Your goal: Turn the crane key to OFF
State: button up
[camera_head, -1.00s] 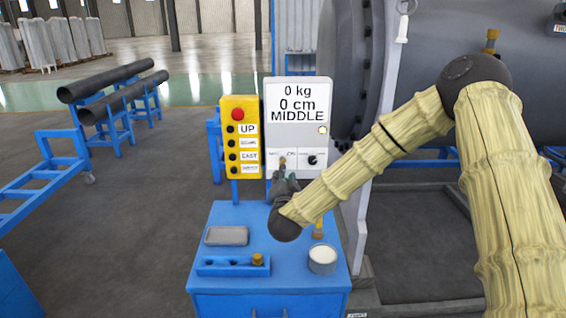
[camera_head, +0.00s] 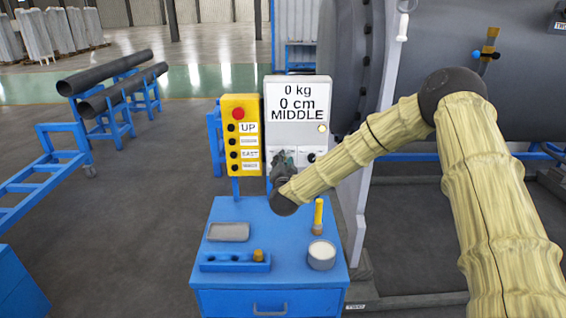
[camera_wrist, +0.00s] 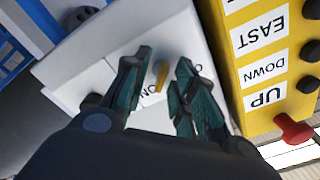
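The crane key (camera_wrist: 160,76) is a small brass-coloured piece on the white lower panel of the control box (camera_head: 297,104). In the wrist view my gripper (camera_wrist: 166,72) is open, with one finger on each side of the key. Both fingers look apart from it. Letters reading "ON" show on the label just below the key. The OFF label cannot be made out. In the head view my gripper (camera_head: 281,160) is in front of the panel and hides the key. The box's display reads 0 kg, 0 cm, MIDDLE.
A yellow button pendant (camera_head: 241,135) with a red knob hangs close beside the box. A black knob (camera_head: 311,157) is on the panel's right. Below stands a blue cabinet (camera_head: 230,285) with a grey tray (camera_head: 228,232), a white-topped can (camera_head: 321,255) and a yellow-handled tool (camera_head: 318,215).

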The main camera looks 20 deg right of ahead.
grip_shut()
jog(key=shift+n, duration=0.3)
jog(key=n+b, duration=0.7)
jog(key=n, duration=1)
jog(key=shift+a+f, duration=0.1)
dwell(0.6)
grip_release()
